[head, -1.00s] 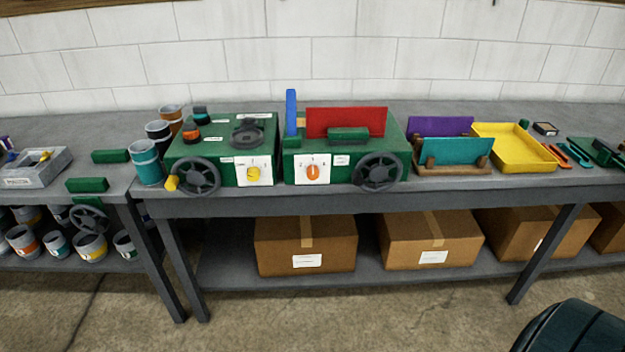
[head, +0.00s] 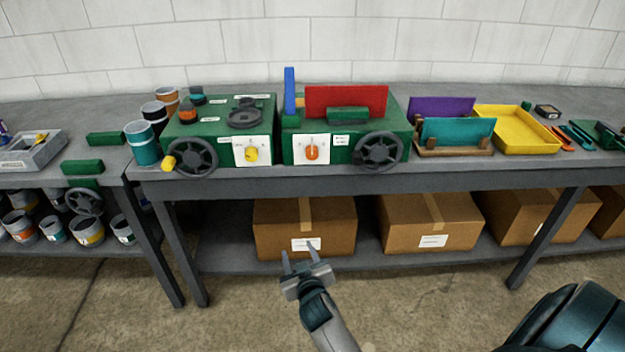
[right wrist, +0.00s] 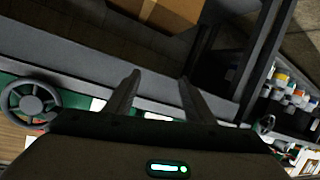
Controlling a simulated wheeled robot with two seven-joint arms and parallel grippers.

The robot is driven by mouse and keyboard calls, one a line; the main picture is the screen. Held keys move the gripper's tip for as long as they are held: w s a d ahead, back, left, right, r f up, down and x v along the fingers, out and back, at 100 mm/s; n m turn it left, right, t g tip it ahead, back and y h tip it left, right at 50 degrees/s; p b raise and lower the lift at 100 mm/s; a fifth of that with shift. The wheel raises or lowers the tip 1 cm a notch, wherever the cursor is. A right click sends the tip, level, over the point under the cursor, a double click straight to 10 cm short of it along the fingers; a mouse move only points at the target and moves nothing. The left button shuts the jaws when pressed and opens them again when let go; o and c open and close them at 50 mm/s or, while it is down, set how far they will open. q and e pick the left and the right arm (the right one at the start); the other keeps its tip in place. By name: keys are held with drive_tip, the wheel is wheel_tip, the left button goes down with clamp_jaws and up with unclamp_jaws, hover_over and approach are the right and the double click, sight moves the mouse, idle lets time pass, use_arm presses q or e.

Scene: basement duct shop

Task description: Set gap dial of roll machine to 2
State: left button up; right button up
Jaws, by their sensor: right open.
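Two green machines stand side by side on the bench. The right one (head: 350,158) has a white dial plate with an orange knob (head: 312,152), a red sheet (head: 345,101) and a dark handwheel (head: 380,152). The left one (head: 215,133) has a yellow knob (head: 252,154) on its plate. Both dials' markings and the machine labels are too small to read. My right gripper (head: 298,252) is open and empty, below and in front of the bench edge. The right wrist view shows its two fingers apart (right wrist: 160,78), with a handwheel (right wrist: 30,102) at left. My left gripper is out of view.
Cardboard boxes (head: 280,222) sit on the lower shelf behind my right gripper. A blue upright lever (head: 290,90) rises at the right machine. Cups (head: 142,145) stand at left; a yellow tray (head: 512,127) lies at right. The bench's front edge (head: 440,177) is clear.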

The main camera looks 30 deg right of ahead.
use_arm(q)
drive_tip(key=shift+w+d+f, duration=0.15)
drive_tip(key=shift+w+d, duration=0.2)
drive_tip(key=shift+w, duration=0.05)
use_arm(e)
drive_tip(key=d+r+m+t+h, duration=0.1)
drive_tip(key=d+r+h, duration=0.1)
drive_tip(key=r, duration=0.7)
drive_tip(key=d+r+m+t+h, duration=0.1)
drive_tip(key=d+r+h, duration=0.1)
drive_tip(key=r, duration=0.7)
drive_tip(key=shift+s+d+r+m, duration=0.25)
drive_tip(key=shift+d+m, duration=0.15)
drive_tip(key=shift+d, duration=0.5)
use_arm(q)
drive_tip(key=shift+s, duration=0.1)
